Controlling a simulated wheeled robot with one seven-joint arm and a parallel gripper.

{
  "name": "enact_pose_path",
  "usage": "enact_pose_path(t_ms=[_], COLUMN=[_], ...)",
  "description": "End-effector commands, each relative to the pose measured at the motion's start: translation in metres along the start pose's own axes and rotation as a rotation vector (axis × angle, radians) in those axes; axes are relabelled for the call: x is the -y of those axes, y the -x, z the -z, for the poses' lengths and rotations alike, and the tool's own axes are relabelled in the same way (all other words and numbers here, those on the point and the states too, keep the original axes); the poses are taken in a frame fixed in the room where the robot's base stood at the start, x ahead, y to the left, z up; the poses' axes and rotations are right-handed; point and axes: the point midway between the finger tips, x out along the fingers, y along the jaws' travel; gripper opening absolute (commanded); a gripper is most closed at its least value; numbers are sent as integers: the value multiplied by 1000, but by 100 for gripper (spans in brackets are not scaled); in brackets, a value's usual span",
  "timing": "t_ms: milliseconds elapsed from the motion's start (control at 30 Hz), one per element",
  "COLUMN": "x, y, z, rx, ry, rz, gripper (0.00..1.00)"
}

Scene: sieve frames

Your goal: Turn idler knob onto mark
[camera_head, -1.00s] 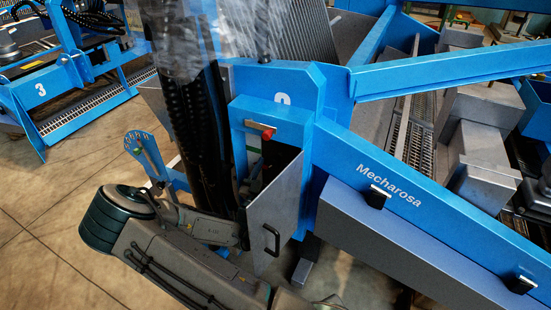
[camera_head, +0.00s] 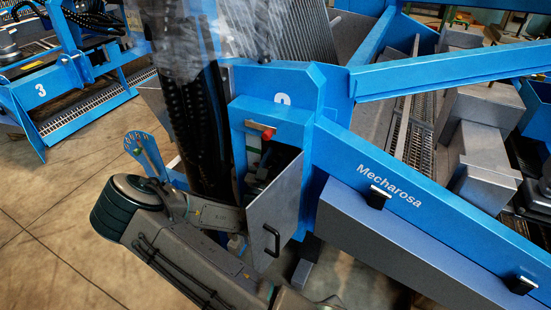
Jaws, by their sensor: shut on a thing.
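A blue cabinet (camera_head: 240,135) stands in the middle, its grey door (camera_head: 272,215) with a black handle swung open toward me. My gripper (camera_head: 260,178), a small dark shape, is inside the opening, partly hidden by the door and cabinet frame. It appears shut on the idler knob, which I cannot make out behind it. The mark is not visible either.
A blue beam lettered Mecharosa (camera_head: 390,186) slopes down to the right, above a grey box section (camera_head: 390,235). Black hoses (camera_head: 207,130) hang just left of the cabinet. A blue perforated bracket (camera_head: 146,152) stands behind my elbow. Open concrete floor (camera_head: 60,240) lies at left.

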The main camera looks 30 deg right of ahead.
Motion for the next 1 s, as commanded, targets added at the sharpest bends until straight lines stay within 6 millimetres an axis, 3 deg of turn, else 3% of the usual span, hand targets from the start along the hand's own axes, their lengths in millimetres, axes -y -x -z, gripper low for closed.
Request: enact_pose_path(t_ms=[367,1000], x=[-1,-5], y=[2,3], z=[-4,-6], rx=[0,0], ry=[-137,-684], rz=[-57,-283], gripper=[17,17])
